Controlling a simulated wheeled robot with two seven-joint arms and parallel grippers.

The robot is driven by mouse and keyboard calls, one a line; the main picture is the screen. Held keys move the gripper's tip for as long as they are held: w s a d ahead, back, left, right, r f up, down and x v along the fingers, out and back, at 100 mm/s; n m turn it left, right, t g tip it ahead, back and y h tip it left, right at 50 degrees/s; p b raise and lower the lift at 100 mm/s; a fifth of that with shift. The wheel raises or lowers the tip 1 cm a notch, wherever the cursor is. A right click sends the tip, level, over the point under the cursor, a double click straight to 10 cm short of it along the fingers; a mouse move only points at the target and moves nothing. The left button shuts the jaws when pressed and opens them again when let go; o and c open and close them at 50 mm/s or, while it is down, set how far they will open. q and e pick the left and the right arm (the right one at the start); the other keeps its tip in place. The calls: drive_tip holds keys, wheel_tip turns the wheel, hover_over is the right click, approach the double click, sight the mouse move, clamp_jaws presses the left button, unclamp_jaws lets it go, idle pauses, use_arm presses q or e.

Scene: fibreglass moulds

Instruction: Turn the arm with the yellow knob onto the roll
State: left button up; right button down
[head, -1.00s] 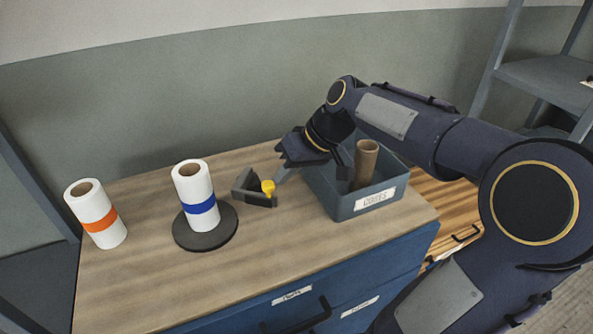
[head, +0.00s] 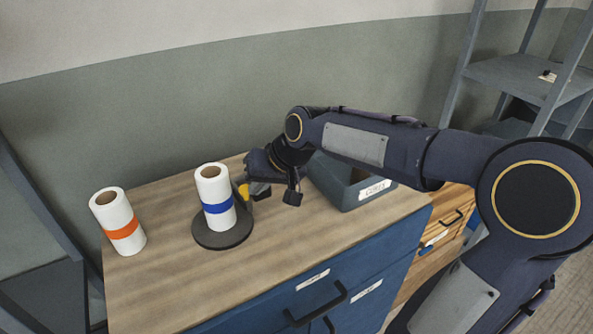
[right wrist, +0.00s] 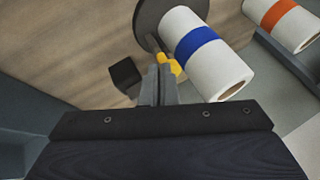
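The roll with the blue band (head: 216,207) stands upright on a round dark base (head: 222,241); both also show in the right wrist view (right wrist: 209,58). The yellow knob (head: 243,191) is close to the right side of the roll, and shows just past my fingertips in the right wrist view (right wrist: 172,66). The arm's grey part is mostly hidden behind my gripper; I cannot tell if it touches the roll. My left gripper is not in view.
A white roll with an orange band (head: 119,223) stands at the left of the wooden top. A labelled blue-grey bin (head: 357,196) is at the right, partly under my right arm. The front of the wooden top (head: 170,290) is clear.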

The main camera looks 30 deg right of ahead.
drive_tip(key=shift+w+a, duration=0.25)
drive_tip(key=shift+a, duration=0.25)
idle(0.3)
